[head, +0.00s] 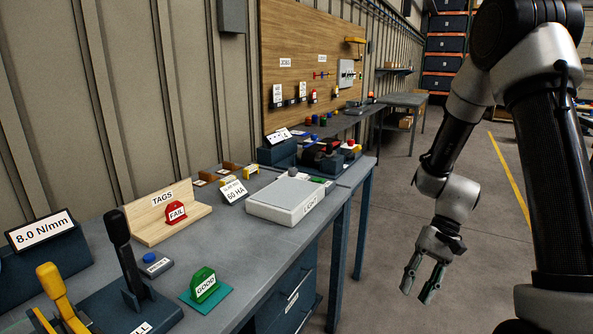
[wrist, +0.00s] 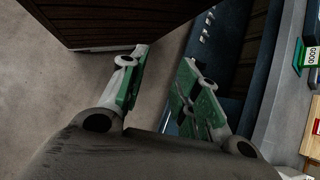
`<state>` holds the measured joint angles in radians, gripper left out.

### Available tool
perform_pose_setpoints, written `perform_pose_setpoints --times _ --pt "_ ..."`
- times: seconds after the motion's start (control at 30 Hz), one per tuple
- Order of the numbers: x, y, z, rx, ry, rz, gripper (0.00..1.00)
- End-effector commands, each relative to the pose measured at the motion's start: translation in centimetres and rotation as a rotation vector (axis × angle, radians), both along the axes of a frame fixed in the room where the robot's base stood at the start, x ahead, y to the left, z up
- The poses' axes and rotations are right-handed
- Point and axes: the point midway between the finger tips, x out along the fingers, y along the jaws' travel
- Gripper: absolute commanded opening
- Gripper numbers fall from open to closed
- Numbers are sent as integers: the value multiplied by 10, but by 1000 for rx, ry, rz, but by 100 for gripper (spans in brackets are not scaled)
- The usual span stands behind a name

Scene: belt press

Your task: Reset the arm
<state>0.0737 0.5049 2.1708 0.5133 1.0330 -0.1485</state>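My arm hangs at the right of the head view, clear of the workbench. My gripper (head: 421,283) points down over the open floor, to the right of the bench's front edge. Its two fingers are spread apart with nothing between them. In the wrist view my gripper (wrist: 158,92) shows its green-padded fingers apart and empty, with floor and the bench's dark blue side behind them.
The workbench (head: 240,243) holds a green GOOD tag (head: 204,284) on a teal pad, a red FAIL tag (head: 175,212) on the TAGS stand, a white LIGHT box (head: 286,200), a black lever (head: 124,245) and a yellow lever (head: 57,290). The floor (head: 480,230) beside it is clear.

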Motion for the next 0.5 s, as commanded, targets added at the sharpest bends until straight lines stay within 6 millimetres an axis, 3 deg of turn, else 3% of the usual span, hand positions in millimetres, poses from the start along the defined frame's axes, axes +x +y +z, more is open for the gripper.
perform_pose_setpoints --times 0.03,0.2,0.5 --pt "-7 -11 23 -46 -46 29 32" --pt "-32 -46 83 -198 -193 118 32" --pt "-81 -86 170 -402 -517 247 32"
